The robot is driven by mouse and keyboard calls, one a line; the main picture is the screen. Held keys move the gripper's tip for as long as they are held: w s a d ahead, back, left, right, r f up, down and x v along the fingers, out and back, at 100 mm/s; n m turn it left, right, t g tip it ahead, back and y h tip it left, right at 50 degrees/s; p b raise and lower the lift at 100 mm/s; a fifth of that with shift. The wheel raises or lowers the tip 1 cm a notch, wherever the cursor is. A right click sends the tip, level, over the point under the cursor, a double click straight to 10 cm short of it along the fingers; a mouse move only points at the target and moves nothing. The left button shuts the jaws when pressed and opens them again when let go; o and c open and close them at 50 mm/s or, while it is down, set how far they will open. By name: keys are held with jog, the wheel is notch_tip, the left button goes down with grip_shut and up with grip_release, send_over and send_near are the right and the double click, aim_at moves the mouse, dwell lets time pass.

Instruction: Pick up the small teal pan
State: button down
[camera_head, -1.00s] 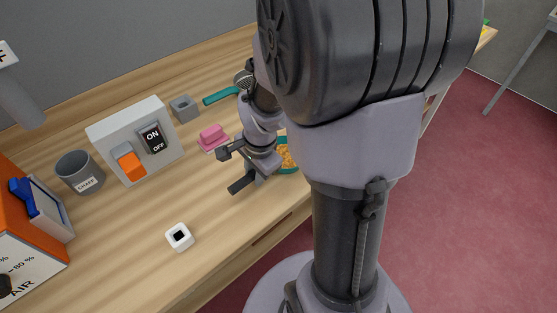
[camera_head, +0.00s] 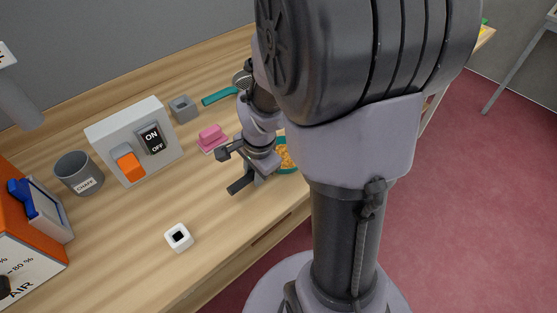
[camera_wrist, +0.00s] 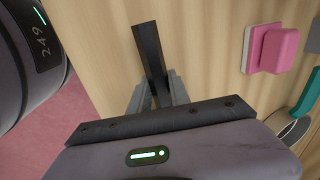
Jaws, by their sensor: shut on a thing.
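A teal-rimmed round pan (camera_head: 293,168) holding orange-yellow grains shows partly from behind my arm in the head view. The rest of it is hidden. My gripper (camera_head: 246,180) is over the bench, left of this pan. In the wrist view my gripper (camera_wrist: 157,95) has its grey fingers closed around a dark flat bar (camera_wrist: 147,48), which sticks out beyond them. The bar (camera_head: 238,187) also shows in the head view, above or on the wood; I cannot tell whether it touches. I cannot tell what the bar belongs to.
A teal-handled strainer (camera_head: 220,96) lies behind my gripper. A pink block (camera_head: 212,137), a grey cube (camera_head: 183,108), an ON/OFF switch box (camera_head: 133,140), a grey cup (camera_head: 79,173) and a white cube (camera_head: 179,237) stand on the bench. Clear wood lies around the white cube.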

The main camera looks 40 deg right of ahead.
dwell(0.8)
jog(key=shift+r+p, duration=1.05)
jog(key=shift+r, duration=0.65)
jog(key=shift+s+d+r, duration=0.1)
jog(key=shift+s+r, duration=0.1)
jog(key=s+d+r+b, duration=0.1)
jog(key=s+d+b, duration=0.2)
jog(key=s, duration=1.2)
jog(key=shift+d, duration=0.65)
jog(key=shift+r, duration=0.1)
jog(key=c, duration=1.7)
grip_release()
jog(key=shift+c, duration=0.2)
grip_shut()
